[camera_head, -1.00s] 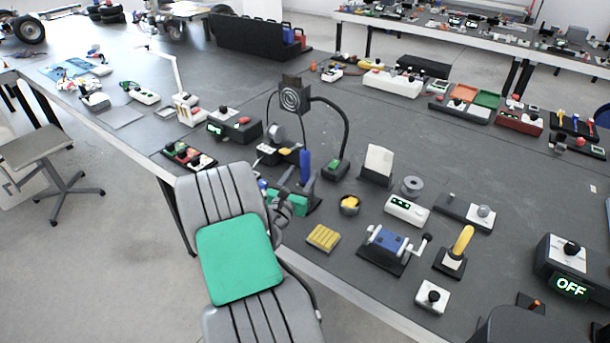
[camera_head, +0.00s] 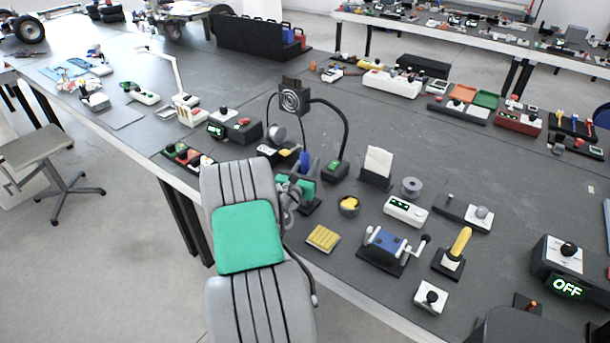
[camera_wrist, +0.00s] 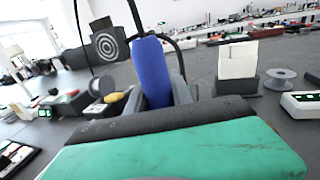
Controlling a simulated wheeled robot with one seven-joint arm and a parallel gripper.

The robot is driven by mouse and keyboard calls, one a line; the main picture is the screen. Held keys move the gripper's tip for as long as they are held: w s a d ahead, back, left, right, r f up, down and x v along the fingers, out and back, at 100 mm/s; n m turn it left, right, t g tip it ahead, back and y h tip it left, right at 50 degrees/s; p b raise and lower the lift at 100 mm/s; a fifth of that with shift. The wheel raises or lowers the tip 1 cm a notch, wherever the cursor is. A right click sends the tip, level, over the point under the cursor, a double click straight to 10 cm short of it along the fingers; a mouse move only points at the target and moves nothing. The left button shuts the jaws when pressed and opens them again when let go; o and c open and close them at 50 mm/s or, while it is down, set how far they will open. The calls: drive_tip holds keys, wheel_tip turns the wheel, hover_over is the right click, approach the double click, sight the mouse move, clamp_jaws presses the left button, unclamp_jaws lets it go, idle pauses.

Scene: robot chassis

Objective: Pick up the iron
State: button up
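The iron (camera_head: 306,159) has a thick blue handle and stands upright on the near side of the table. In the wrist view its blue handle (camera_wrist: 152,72) rises in the middle, and its lower end is hidden behind the green and black part of my gripper. My gripper (camera_head: 303,172) is at the handle. In the wrist view its grey fingers (camera_wrist: 160,95) stand on either side of the handle, apart from each other. They look open, and I see no clear grip on it.
A black stand with a target-patterned head (camera_head: 291,97) and curved cable is just behind the iron. A card holder (camera_head: 376,167) is to the right, and a yellow ribbed block (camera_head: 323,238) lies in front. A black box with a display (camera_head: 234,127) stands to the left.

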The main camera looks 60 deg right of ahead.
clamp_jaws()
wheel_tip(320, 180, up, 10)
drive_tip(key=p, duration=0.1)
idle(0.5)
drive_tip(key=shift+r+p, duration=0.1)
drive_tip(key=shift+p, duration=0.2)
